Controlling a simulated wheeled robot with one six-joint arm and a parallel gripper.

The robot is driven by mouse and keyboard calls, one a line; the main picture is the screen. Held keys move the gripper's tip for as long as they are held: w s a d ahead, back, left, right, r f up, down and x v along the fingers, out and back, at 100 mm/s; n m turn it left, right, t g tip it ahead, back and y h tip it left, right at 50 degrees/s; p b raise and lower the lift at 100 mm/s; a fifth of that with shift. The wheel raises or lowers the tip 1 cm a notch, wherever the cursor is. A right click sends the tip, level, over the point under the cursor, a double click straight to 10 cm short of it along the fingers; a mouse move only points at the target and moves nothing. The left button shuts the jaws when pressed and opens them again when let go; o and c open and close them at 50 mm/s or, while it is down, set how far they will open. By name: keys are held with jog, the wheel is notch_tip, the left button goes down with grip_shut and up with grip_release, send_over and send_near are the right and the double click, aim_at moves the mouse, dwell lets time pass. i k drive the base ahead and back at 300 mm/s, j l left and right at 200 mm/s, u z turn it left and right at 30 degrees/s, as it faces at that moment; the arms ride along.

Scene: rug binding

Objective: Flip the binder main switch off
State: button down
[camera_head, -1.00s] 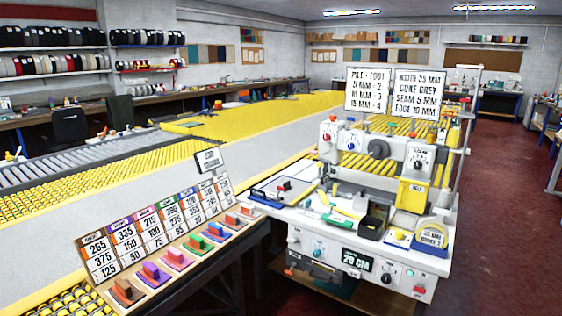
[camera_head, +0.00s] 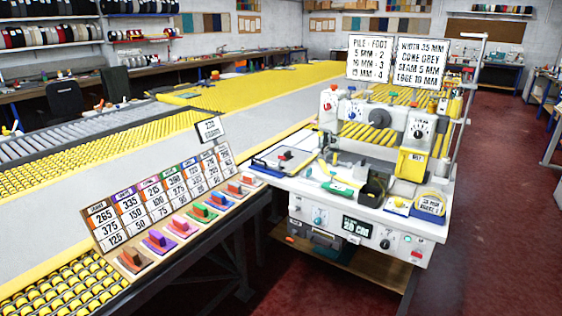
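The binder (camera_head: 350,185) is a white machine with yellow parts, standing right of centre. Its front panel holds a lit display (camera_head: 357,228), a teal-pointer knob (camera_head: 318,214), a black knob (camera_head: 385,243) and a red button (camera_head: 417,254) at the right. The upper head carries a red lever (camera_head: 326,107), a large black knob (camera_head: 379,118) and a white-marked dial (camera_head: 419,130). I cannot tell which control is the main switch, or its position. No part of my gripper is in view.
A board of number cards (camera_head: 155,200) with a row of coloured rocker-like blocks stands left of the binder. Two text signs (camera_head: 372,60) rise above it. Red floor (camera_head: 495,220) is clear at right.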

aim_at(416, 254)
jog(key=i+l+z, duration=0.3)
jog(key=i+l, duration=0.15)
jog(key=i+l+z, duration=0.25)
jog(key=i+l, duration=0.25)
